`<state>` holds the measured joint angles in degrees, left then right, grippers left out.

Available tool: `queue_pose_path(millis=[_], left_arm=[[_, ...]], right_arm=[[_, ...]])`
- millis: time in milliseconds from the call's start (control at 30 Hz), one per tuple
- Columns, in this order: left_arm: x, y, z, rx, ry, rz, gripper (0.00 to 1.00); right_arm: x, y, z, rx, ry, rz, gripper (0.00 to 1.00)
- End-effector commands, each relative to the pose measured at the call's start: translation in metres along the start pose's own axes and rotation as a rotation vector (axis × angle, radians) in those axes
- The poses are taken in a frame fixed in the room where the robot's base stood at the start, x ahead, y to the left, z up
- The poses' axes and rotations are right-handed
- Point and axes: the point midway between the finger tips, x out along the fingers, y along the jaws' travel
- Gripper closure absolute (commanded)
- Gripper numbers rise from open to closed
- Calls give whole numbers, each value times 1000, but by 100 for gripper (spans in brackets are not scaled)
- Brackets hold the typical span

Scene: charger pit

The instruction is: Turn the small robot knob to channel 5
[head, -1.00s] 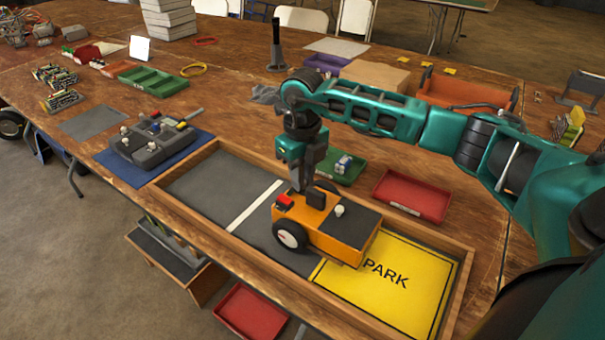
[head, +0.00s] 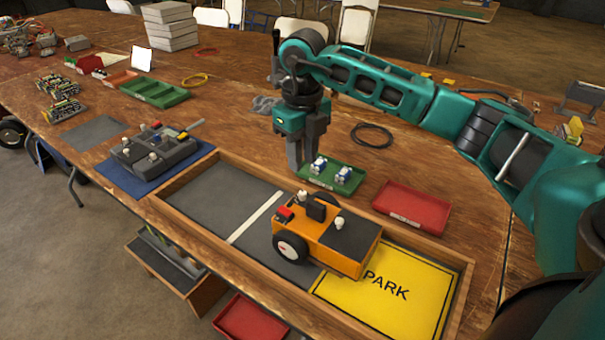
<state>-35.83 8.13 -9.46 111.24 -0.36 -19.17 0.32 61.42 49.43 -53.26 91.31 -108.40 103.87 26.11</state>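The small robot (head: 345,245) is an orange box with a dark top and wheels. It stands in the wooden-framed pit (head: 170,213), left of the yellow PARK plate (head: 400,290). On its top are a red block (head: 285,213), a black upright block (head: 317,207) and two white knobs, one at the back left (head: 302,197) and one nearer the middle (head: 339,223). Any channel marks are too small to read. My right gripper (head: 304,160) points down behind the small robot, clear of it, near the green tray. Its fingers look apart and empty. My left gripper is out of view.
The green tray (head: 330,183) holds two blue-and-white pieces. A red tray (head: 412,205) stands right of it. A grey control box (head: 155,150) with knobs sits on a blue mat at left. A black cable loop (head: 372,135) lies behind. The pit's left part is clear.

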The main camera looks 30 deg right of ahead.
Motion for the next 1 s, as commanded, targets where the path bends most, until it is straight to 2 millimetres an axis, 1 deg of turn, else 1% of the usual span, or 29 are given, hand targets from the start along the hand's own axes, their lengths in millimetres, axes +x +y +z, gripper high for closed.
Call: queue_pose_path(millis=[33,100,200,300,433,1000], left_arm=[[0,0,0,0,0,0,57],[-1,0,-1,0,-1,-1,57],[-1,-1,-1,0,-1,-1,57],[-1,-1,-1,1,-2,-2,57],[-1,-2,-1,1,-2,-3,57],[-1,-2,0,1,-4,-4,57]], right_arm=[[-12,0,1,0,-5,-1,71],[-24,0,1,0,-5,0,71],[-36,0,1,1,-4,0,71],[-43,0,0,1,-1,0,71],[-46,0,0,1,0,0,71],[-45,0,0,1,0,0,71]])
